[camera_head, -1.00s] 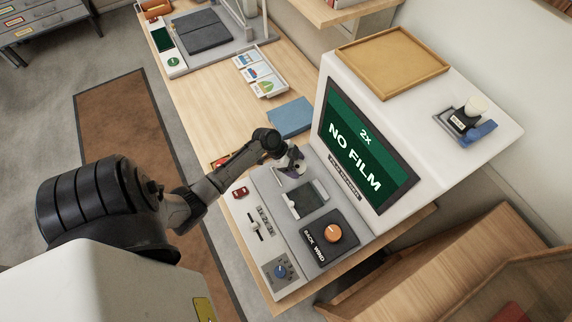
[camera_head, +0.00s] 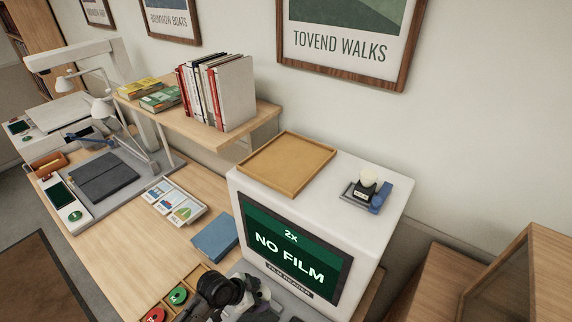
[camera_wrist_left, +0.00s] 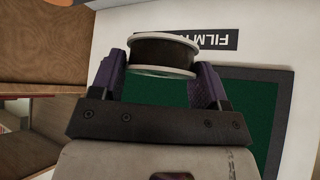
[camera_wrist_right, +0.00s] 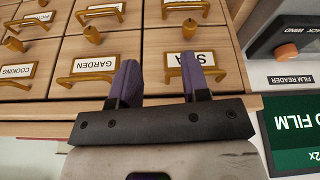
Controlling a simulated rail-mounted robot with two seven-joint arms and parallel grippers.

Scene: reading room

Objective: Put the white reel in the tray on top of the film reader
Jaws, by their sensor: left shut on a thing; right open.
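A white-flanged reel with dark film (camera_wrist_left: 165,50) is held between the purple fingers of my left gripper (camera_wrist_left: 158,72), which is shut on it. In the head view my left gripper (camera_head: 256,297) is low in the picture, in front of the film reader (camera_head: 345,215). The reel is hard to make out there. A shallow tan tray (camera_head: 290,187) lies on the left part of the film reader's white top and looks empty. My right gripper (camera_wrist_right: 160,82) is open and empty, in front of labelled drawers (camera_wrist_right: 100,65); it is outside the head view.
A blue-and-grey holder with a dark bottle (camera_head: 366,188) stands on the reader's top, right of the tray. A shelf with books (camera_head: 215,90) is behind and left of the tray. A blue book (camera_head: 215,237) and a wooden box with red and green reels (camera_head: 176,296) lie on the desk.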

